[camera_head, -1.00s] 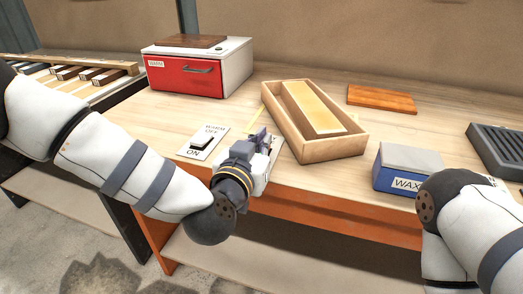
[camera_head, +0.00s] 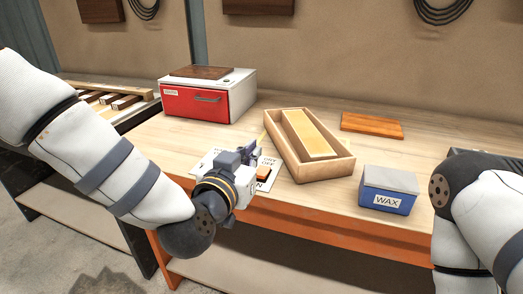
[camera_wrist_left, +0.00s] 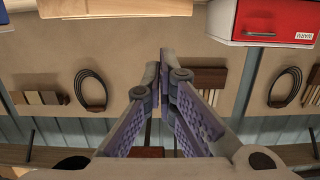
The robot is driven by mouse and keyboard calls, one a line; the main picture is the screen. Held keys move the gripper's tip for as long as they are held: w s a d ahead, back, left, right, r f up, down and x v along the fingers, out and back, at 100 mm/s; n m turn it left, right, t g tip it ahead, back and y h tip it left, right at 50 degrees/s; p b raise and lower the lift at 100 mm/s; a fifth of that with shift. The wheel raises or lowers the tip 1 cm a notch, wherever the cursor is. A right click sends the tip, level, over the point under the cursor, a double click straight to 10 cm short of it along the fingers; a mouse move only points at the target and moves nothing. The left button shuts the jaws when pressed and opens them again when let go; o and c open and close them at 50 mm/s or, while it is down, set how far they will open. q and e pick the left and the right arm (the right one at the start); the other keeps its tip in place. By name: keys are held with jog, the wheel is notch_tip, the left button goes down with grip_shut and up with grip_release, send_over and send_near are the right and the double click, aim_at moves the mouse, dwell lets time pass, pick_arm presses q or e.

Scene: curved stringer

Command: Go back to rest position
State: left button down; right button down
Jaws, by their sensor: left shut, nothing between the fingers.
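My left gripper (camera_head: 256,150) is shut and empty, held above the front of the workbench, left of the wooden box. In the left wrist view its two fingers (camera_wrist_left: 163,55) meet at the tips with nothing between them. A white switch plate (camera_head: 268,161) lies on the bench beside and partly behind this gripper, which hides some of its lettering. An orange rocker (camera_head: 263,171) shows on the plate near its front. My right arm comes in at the right edge, but its gripper is out of view.
A red-fronted warmer box (camera_head: 194,104) stands at the back left. An open wooden box (camera_head: 323,171) with a pale board (camera_head: 310,135), a blue WAX box (camera_head: 388,204) and an orange-brown board (camera_head: 371,125) sit on the workbench (camera_head: 430,140). Slats lie in a rack (camera_head: 146,96) at far left.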

pick_arm(q)
jog(key=shift+r+v, duration=0.2)
jog(key=shift+v, duration=0.9)
jog(key=shift+d, duration=0.1)
jog(key=s+a+f+g+y, duration=0.1)
jog(key=s+a+f+g, duration=0.15)
jog(key=s+f, duration=0.4)
jog(key=s+a+f+n+g, duration=0.1)
jog(key=s+a+f+g, duration=0.2)
jog(key=f, duration=0.7)
jog(key=s+a+f+g+y, duration=0.1)
jog(key=s+f+g, duration=0.2)
jog(key=s+f, duration=0.4)
jog(key=s+a+f+n+g+y, duration=0.1)
jog(key=s+a+f+g, duration=0.2)
jog(key=s, duration=0.4)
jog(key=s+a+f+n+g+y, duration=0.1)
jog(key=s+a+f+g, duration=0.2)
jog(key=s+a, duration=0.2)
jog(key=s+a+f+n+g+y, duration=0.1)
jog(key=s+a+f+g, duration=0.2)
jog(key=s, duration=0.8)
jog(key=shift+s+a, duration=0.15)
jog(key=shift+a, duration=0.45)
jog(key=shift+f, duration=0.15)
